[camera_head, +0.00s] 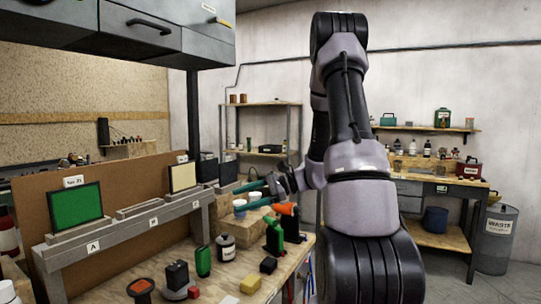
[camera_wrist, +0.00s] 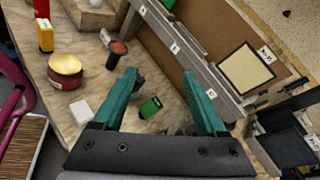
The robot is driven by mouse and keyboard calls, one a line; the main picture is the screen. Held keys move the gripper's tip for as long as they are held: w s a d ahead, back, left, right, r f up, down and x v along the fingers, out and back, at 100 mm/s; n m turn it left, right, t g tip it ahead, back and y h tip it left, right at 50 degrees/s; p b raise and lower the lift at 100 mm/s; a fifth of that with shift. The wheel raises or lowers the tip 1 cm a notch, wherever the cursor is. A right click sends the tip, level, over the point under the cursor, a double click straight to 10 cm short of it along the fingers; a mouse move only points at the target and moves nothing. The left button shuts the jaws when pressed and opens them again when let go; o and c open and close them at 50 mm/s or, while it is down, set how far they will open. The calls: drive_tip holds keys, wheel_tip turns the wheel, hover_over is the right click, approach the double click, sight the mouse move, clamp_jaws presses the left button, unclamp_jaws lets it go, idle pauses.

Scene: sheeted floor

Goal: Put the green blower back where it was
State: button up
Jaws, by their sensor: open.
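My gripper (camera_head: 238,199) is open and empty above the workbench, with its teal fingers pointing left. In the wrist view its fingers (camera_wrist: 158,76) are spread wide. A green-and-black upright object (camera_head: 273,237) stands on the bench below my gripper, beside an orange-tipped one (camera_head: 287,209). A smaller green object (camera_head: 203,261) stands further left. A green object also lies between the fingers' lines of sight in the wrist view (camera_wrist: 150,107), below them and not touched. I cannot tell which of these is the green blower. A grey ledge (camera_head: 120,229) with lettered labels runs along the bench's back.
A green panel (camera_head: 77,220) and a cream panel (camera_head: 183,177) stand on the ledge. A grey cabinet (camera_head: 150,30) hangs above. A waste bin (camera_head: 496,240) stands at far right.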

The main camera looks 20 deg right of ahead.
drive_tip(key=s+a+r+n+g+h, duration=0.35)
drive_tip(key=s+r+n+h, duration=0.4)
drive_tip(key=s, duration=0.45)
drive_tip(key=s+d+r+n+t+h, duration=0.3)
drive_tip(key=s+r+n+t+h, duration=0.1)
drive_tip(key=s+r+t, duration=0.2)
drive_tip(key=v, duration=0.2)
drive_tip(key=shift+d+r, duration=0.2)
drive_tip(key=shift+r, duration=0.3)
drive_tip(key=shift+t+h, duration=0.25)
